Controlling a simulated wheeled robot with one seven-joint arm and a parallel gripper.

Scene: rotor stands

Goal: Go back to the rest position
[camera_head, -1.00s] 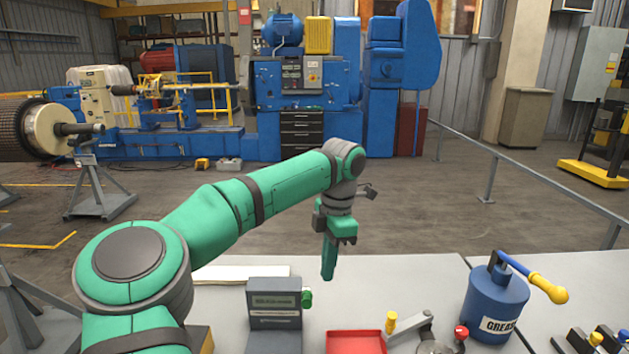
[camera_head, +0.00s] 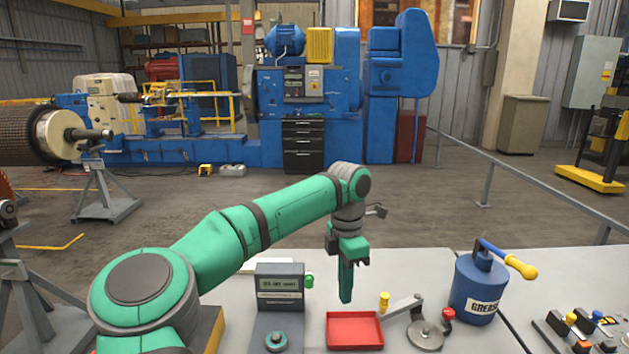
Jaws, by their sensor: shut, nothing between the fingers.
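My gripper (camera_head: 346,298) hangs from my green arm with its fingers pointing down. It is shut and empty. It is in the middle of the head view, in the air, and in the picture its fingertips appear just above the far edge of a red tray (camera_head: 331,343). I cannot tell its exact height over the bench.
A light grey bench (camera_head: 408,262) carries a grey device with a display (camera_head: 281,274), a lever fixture (camera_head: 425,336), a blue grease can (camera_head: 478,285) and a switch box (camera_head: 552,327) at right. A rotor (camera_head: 25,133) on a stand is at left. Open floor lies beyond.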

